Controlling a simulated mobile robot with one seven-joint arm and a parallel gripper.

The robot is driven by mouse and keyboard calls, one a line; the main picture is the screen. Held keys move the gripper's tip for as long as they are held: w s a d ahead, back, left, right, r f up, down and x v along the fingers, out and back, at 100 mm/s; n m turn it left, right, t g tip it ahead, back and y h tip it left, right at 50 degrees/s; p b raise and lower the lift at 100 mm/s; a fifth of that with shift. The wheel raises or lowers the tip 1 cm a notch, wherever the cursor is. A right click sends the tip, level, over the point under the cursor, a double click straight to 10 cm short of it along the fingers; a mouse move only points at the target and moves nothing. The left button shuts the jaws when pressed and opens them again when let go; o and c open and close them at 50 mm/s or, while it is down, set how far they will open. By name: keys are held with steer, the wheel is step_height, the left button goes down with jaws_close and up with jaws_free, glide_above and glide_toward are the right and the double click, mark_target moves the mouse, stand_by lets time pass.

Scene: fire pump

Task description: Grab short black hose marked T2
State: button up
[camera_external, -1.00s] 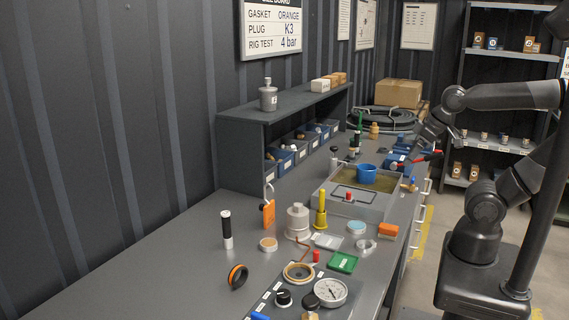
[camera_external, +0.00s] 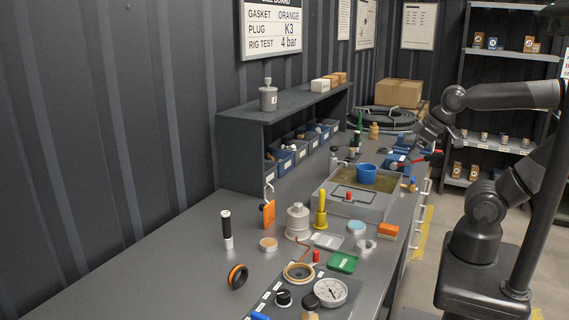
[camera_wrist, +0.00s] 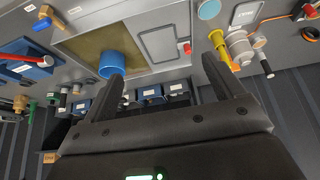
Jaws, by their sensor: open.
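A short black cylinder with a white band and white lower end (camera_external: 226,229) stands upright on the left part of the bench; it may be a hose piece. A similar black and white piece (camera_wrist: 265,67) shows at the right of the wrist view. Smaller dark pieces with pale bands (camera_external: 353,145) stand near the blue bins at the back. No T2 mark is readable on any of them. My gripper (camera_wrist: 167,58) is open and empty, above the bench, with its fingers apart. In the external view it is small and partly hidden at the far right of the bench.
A grey tray (camera_external: 378,212) with a blue cup (camera_external: 366,173) stands mid-bench. A yellow plunger-like part (camera_external: 321,208), grey canister (camera_external: 298,221) and pressure gauge (camera_external: 331,292) stand nearer. A large coiled black hose (camera_external: 383,117) lies at the back. The bench's left front is clear.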

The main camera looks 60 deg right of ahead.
steer(key=shift+c, duration=0.5)
steer(key=c, duration=0.7)
steer(key=shift+c, duration=0.2)
steer(key=n+t+y, duration=0.5)
steer(key=t+y, duration=0.1)
glide_above(228, 237)
steer(key=d, duration=0.1)
steer(key=shift+w+f, duration=0.15)
steer(key=shift+f, duration=2.2)
steer(key=shift+w+f, duration=0.15)
steer(key=shift+f, duration=2.2)
steer(key=shift+w+f, duration=0.15)
steer(key=shift+f, duration=2.2)
